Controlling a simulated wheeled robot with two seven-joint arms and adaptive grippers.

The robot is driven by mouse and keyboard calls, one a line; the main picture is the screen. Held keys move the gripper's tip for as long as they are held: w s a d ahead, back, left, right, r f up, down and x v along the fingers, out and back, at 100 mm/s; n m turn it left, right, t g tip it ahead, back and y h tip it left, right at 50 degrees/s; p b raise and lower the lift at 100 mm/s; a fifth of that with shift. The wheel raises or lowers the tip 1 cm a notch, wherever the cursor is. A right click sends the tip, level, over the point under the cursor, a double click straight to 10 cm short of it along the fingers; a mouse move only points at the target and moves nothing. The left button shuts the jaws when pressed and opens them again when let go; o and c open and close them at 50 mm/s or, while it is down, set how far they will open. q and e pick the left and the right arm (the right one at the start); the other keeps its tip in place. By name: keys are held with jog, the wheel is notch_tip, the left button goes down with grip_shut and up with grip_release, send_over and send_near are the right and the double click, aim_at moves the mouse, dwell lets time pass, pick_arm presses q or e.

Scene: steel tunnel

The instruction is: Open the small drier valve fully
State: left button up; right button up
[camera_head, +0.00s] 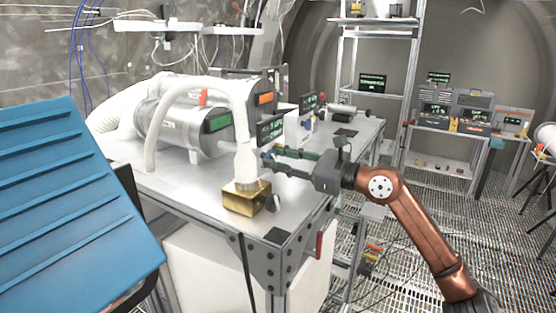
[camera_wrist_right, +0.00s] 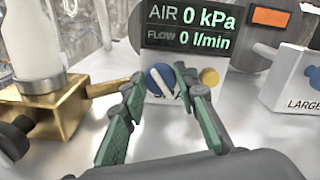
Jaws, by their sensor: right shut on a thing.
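The small drier valve is a white block with a round blue knob (camera_wrist_right: 160,80) in the right wrist view, below the flow display. The knob has a pale stripe across it. A yellow round part (camera_wrist_right: 209,77) sits just right of it. My right gripper (camera_wrist_right: 159,79) is shut on the blue knob, one finger on each side. The fingers hide much of the block and any label. In the head view my right gripper (camera_head: 268,157) reaches in from the right at the bench, beside the brass block. My left gripper is not in view.
A brass block (camera_head: 243,198) with a white hose and dark knob stands close left of my right gripper. A display (camera_wrist_right: 187,25) reads AIR 0 kPa and FLOW 0 l/min. A white block marked LARGE (camera_wrist_right: 290,85) stands right. A blue ribbed panel (camera_head: 70,200) fills the left foreground.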

jog(key=shift+r, duration=0.1)
jog(key=o, duration=1.1)
jog(key=shift+s+d, duration=0.1)
jog(key=shift+d, duration=0.05)
jog(key=shift+o, duration=0.3)
jog(key=v, duration=1.1)
jog(key=shift+s+d, duration=0.2)
jog(key=shift+d, duration=0.15)
